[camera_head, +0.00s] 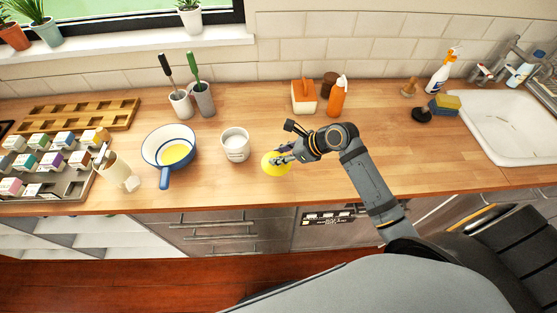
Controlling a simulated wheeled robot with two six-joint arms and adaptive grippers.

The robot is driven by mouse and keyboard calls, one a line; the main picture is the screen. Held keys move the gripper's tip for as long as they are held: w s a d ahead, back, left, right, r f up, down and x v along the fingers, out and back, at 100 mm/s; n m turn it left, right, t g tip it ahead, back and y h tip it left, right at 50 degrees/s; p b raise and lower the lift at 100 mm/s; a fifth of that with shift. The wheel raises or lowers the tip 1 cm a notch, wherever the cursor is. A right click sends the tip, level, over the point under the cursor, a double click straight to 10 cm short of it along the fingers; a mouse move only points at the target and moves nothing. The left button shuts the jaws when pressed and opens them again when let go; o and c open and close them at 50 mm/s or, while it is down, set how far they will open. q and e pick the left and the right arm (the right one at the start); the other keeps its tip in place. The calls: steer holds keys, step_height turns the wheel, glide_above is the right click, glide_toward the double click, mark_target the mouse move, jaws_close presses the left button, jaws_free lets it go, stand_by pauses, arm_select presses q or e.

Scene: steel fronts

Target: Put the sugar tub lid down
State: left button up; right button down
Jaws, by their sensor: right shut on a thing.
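A round yellow lid (272,166) is at the fingers of my right gripper (281,157), close to the front edge of the wooden counter. The gripper is shut on the lid and covers part of it. I cannot tell whether the lid touches the counter or is held just above it. The white tub (236,146) stands upright and open, left of the lid and apart from it, with pale contents. My left gripper is not in view.
A blue-rimmed pan (167,147) with yellow contents stands left of the tub, its handle toward the front edge. Counter (440,160) right of my arm is bare up to the sink (510,128).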

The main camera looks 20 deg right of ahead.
steer(key=shift+w+f, duration=0.5)
steer(key=shift+f, duration=0.1)
step_height(320, 180, down, 2)
steer(key=shift+f+p, duration=0.2)
steer(key=shift+p, duration=0.25)
steer(key=shift+f, duration=0.45)
steer(key=c, duration=1)
jaws_free()
